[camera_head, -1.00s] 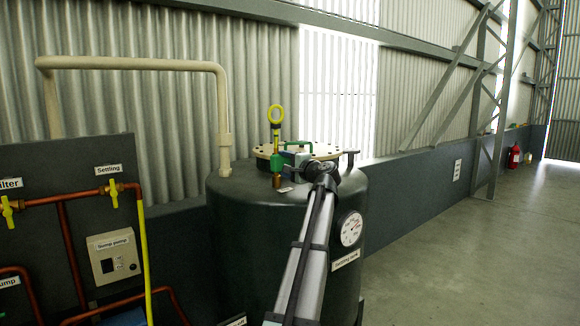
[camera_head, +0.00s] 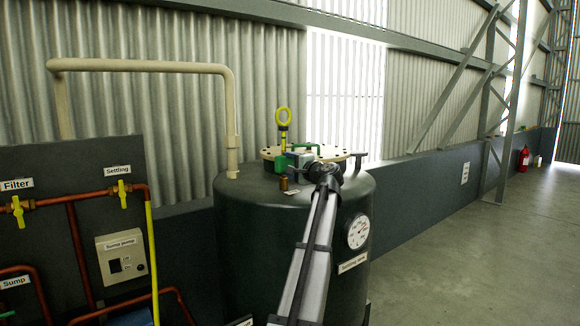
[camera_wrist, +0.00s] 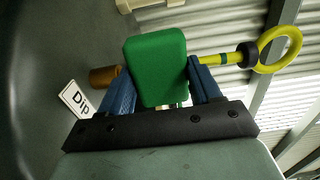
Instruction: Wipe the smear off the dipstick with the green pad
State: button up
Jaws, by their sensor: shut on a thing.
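The dipstick has a yellow ring handle (camera_head: 283,116) and a black collar, and stands upright above the brass fitting (camera_head: 284,183) on the tank top. In the wrist view its handle (camera_wrist: 281,50) is at the right and the brass fitting (camera_wrist: 104,76) at the left. The green pad (camera_wrist: 157,66) is held between the blue fingers of my gripper (camera_wrist: 161,92). The pad covers the dipstick's middle length; whether it touches it I cannot tell. In the head view the pad (camera_head: 279,163) sits low, just above the fitting. No smear is visible.
The dark tank (camera_head: 262,240) carries a gauge (camera_head: 358,231) and a cream lid with a green handle (camera_head: 306,147). A white "Dip" label (camera_wrist: 77,99) lies beside the fitting. A panel with copper pipes and yellow valves (camera_head: 121,190) stands left. Open floor is right.

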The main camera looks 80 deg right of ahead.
jog(key=shift+x, duration=0.8)
jog(key=shift+s+d, duration=0.1)
jog(key=shift+s+d, duration=1.25)
jog(key=shift+s, duration=0.15)
jog(key=shift+w+d+r, duration=0.1)
jog(key=shift+r, duration=1.05)
jog(key=shift+w+a, duration=1.45)
jog(key=shift+a, duration=0.05)
jog(key=shift+d+r, duration=0.1)
jog(key=shift+r, duration=1)
jog(key=shift+s+d, duration=1.35)
jog(key=shift+s, duration=0.15)
jog(key=shift+s+a, duration=0.1)
